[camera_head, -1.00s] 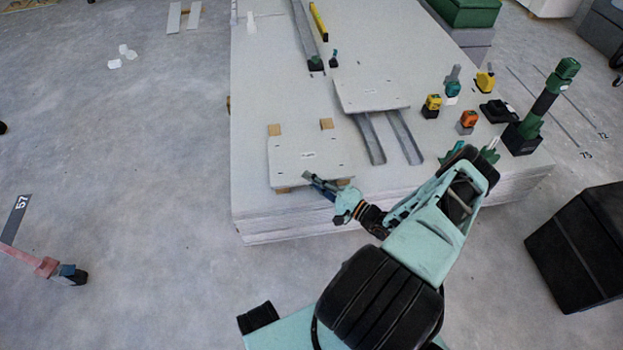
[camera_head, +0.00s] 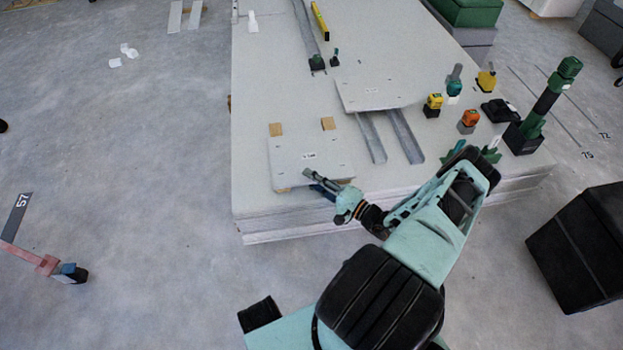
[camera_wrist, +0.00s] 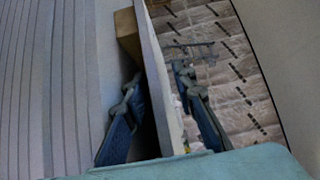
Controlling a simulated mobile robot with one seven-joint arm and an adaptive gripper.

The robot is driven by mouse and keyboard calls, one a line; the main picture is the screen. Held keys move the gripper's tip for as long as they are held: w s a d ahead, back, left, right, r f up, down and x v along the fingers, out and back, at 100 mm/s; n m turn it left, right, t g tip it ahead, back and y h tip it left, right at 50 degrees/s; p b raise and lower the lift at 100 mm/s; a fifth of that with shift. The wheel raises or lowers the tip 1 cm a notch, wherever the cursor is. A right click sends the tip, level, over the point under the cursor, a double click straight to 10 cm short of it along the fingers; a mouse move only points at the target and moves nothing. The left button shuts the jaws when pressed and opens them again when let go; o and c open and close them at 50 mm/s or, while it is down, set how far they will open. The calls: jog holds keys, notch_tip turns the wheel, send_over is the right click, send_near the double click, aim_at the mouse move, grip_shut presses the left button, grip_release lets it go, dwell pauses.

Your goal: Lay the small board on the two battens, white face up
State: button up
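The small board (camera_head: 300,170) lies over two wooden battens, its pale face up with a small label. My gripper (camera_head: 309,180) is at the board's near right edge. In the wrist view my gripper (camera_wrist: 165,110) is open, with one finger on each side of the board's edge (camera_wrist: 158,75). A dark gap shows between the left finger and the board. A batten (camera_wrist: 127,35) shows beside the board.
The board stack (camera_head: 250,90) carries everything. A second pale board (camera_head: 365,92) lies across metal channels (camera_head: 405,138) to the right. Several small tools, an orange device (camera_head: 469,117) and a tall green-black tool (camera_head: 545,105) stand at right.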

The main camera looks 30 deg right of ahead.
jog(key=p+v, duration=0.2)
jog(key=v, duration=1)
jog(key=shift+r, duration=0.25)
